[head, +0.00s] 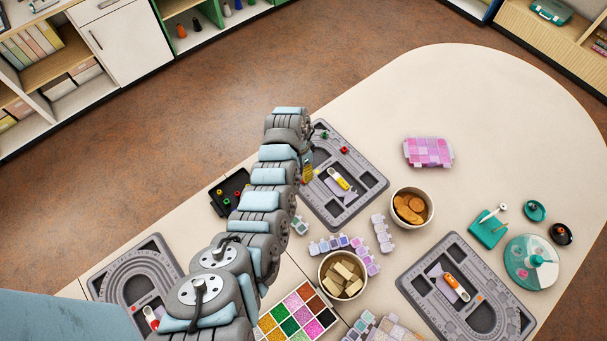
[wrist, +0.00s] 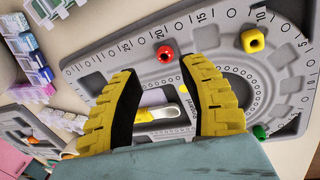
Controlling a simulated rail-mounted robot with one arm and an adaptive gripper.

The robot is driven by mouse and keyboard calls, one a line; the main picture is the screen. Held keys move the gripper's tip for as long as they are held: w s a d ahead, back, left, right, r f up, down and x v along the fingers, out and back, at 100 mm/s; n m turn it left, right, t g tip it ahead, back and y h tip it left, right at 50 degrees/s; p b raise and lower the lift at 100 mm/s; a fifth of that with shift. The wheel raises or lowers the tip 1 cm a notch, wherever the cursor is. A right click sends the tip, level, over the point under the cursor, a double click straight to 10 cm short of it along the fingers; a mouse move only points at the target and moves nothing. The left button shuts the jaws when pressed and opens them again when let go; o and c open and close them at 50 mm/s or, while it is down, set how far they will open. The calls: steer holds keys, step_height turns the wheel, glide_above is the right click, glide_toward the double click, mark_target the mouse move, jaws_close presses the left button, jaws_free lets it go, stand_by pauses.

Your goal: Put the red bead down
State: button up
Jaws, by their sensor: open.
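In the head view a red bead (head: 344,150) shows on the board (head: 375,182), to the right of my gripper (head: 308,172), which is partly hidden by my arm. A yellow bead (wrist: 253,40) and a green bead (wrist: 259,131) also sit on this board.
A yellow-and-white tool (head: 340,180) lies in the board's middle. A black tray (head: 217,208) with beads stands left of my arm. Bowls (head: 428,208) and bead boxes crowd the right and front. The table beyond the board (head: 400,110) is mostly clear.

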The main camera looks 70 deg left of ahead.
mark_target(301, 178)
step_height(301, 178, up, 7)
steer(key=a, duration=0.1)
steer(key=shift+a, duration=0.15)
steer(key=shift+s, duration=0.1)
steer(key=shift+f, duration=0.1)
